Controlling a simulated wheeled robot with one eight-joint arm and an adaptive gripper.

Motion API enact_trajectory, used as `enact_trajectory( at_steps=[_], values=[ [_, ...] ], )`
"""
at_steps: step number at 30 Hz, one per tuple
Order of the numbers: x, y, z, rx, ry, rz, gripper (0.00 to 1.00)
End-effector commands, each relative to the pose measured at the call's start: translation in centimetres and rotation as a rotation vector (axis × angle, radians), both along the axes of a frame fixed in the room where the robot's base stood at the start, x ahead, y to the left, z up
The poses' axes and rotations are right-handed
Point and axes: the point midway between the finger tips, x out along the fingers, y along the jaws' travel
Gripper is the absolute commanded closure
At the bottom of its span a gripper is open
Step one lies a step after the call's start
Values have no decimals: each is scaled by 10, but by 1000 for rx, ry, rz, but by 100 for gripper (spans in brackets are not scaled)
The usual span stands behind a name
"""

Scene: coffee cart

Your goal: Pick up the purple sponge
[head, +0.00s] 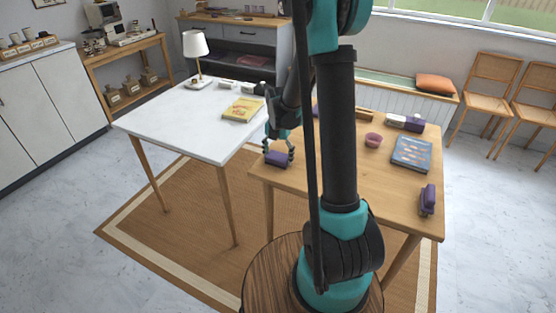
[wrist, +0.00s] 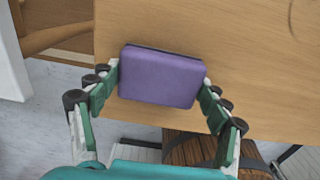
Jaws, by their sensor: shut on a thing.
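The purple sponge (head: 277,159) is at the left front corner of the wooden table (head: 345,178). In the wrist view the sponge (wrist: 161,76) is a purple block with a dark far edge, between the two fingers. My gripper (head: 279,153) points down, with a finger against each short end of the sponge. In the wrist view my gripper (wrist: 160,85) is shut on it. I cannot tell whether the sponge rests on the wood or is just above it.
A purple object (head: 428,200) stands at the right edge of the wooden table, near a blue book (head: 411,154) and a pink bowl (head: 373,140). The white table (head: 185,125) on the left holds a yellow book (head: 242,109) and a lamp (head: 195,45).

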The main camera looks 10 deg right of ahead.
Motion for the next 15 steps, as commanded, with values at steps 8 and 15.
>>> enact_trajectory(
  at_steps=[8, 15],
  values=[
    [0, 0, 3, 0, 0, 0, 47],
    [0, 0, 26, 0, 0, 0, 47]
  ],
)
